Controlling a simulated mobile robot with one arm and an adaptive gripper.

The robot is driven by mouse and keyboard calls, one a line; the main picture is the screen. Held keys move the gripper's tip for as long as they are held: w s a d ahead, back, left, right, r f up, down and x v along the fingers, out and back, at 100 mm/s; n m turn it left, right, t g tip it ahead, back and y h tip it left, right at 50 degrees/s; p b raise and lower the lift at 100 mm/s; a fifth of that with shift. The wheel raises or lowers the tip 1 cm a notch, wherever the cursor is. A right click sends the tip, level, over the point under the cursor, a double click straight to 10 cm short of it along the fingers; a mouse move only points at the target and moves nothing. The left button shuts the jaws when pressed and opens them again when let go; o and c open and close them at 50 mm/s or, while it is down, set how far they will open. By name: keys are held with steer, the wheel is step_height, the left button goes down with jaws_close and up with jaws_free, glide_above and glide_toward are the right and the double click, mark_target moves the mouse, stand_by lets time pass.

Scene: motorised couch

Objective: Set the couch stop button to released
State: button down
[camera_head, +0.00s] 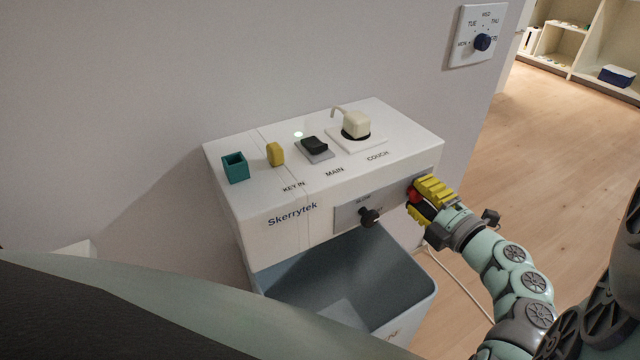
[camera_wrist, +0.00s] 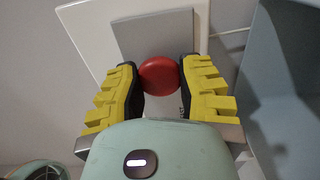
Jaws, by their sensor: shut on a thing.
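The red stop button (camera_head: 414,195) is on the right part of the front panel of the white Skerrytek control box (camera_head: 240,196). It also shows in the wrist view (camera_wrist: 159,74) as a round red cap on a grey plate (camera_wrist: 150,35). My gripper (camera_head: 428,199) is at the front of the box, its yellow-and-black fingers either side of the button. In the wrist view my gripper (camera_wrist: 160,85) is shut on the red button. The button's stem is hidden behind the cap, so how far it is pressed in cannot be told.
A dark knob (camera_head: 370,216) sits left of the button. On top are a black rocker switch (camera_head: 314,145), a cream covered COUCH control (camera_head: 356,125), a yellow key piece (camera_head: 275,154) and a teal holder (camera_head: 235,168). A blue-grey bin (camera_head: 400,300) stands below. A day dial (camera_head: 482,42) is on the wall.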

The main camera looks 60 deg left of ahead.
steer(key=shift+c, duration=2.2)
jaws_free()
steer(key=s+d, duration=0.1)
steer(key=d, duration=1.1)
